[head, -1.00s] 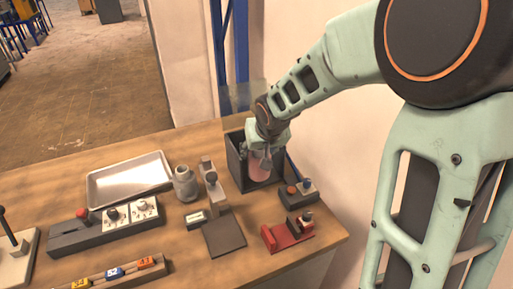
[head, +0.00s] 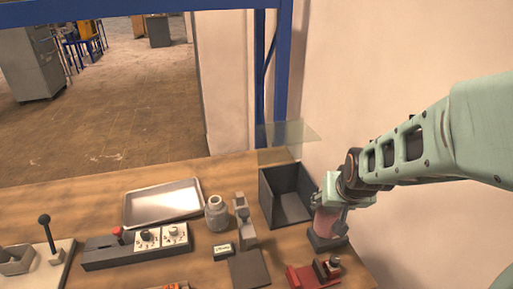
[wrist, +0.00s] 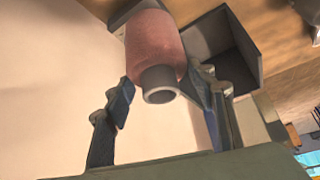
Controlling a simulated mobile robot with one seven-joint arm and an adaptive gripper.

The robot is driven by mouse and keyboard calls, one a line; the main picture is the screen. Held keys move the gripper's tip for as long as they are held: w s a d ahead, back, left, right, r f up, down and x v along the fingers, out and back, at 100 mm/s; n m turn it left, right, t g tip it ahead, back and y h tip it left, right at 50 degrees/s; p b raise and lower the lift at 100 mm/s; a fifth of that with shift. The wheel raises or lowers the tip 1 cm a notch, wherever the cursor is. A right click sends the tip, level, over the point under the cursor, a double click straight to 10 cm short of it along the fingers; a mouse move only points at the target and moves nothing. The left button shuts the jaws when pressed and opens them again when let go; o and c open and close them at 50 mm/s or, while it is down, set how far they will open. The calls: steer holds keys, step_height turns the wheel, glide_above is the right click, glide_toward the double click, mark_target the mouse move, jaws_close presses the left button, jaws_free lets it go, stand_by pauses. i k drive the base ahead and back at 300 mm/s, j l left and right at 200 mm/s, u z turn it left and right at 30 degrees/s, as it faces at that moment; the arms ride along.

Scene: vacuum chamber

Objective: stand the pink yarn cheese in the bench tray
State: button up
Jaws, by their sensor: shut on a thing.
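The pink yarn cheese (head: 325,223) is in my gripper (head: 329,207), just right of the dark open box in the head view. In the wrist view the pink yarn (wrist: 153,43) sits between the two fingers, with its grey hollow core end towards the camera. My gripper is shut on it. In the head view the gripper and wrist partly hide the yarn. The shallow silver bench tray (head: 163,204) lies empty on the bench, to the left of the box and well away from my gripper.
The dark box (head: 286,203) stands empty beside the wall. A grey jar (head: 217,214) and a stand (head: 244,225) lie between tray and box. A control panel (head: 137,247) is in front of the tray. A red device (head: 313,275) sits at the front right.

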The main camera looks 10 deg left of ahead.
mark_target(166, 213)
steer(key=k+j+u, duration=0.15)
steer(key=k+j, duration=0.6)
steer(key=j, duration=0.3)
steer(key=k+j+u, duration=0.1)
steer(key=j, duration=0.25)
steer(key=i+j+u, duration=0.15)
steer(key=i+j, duration=0.35)
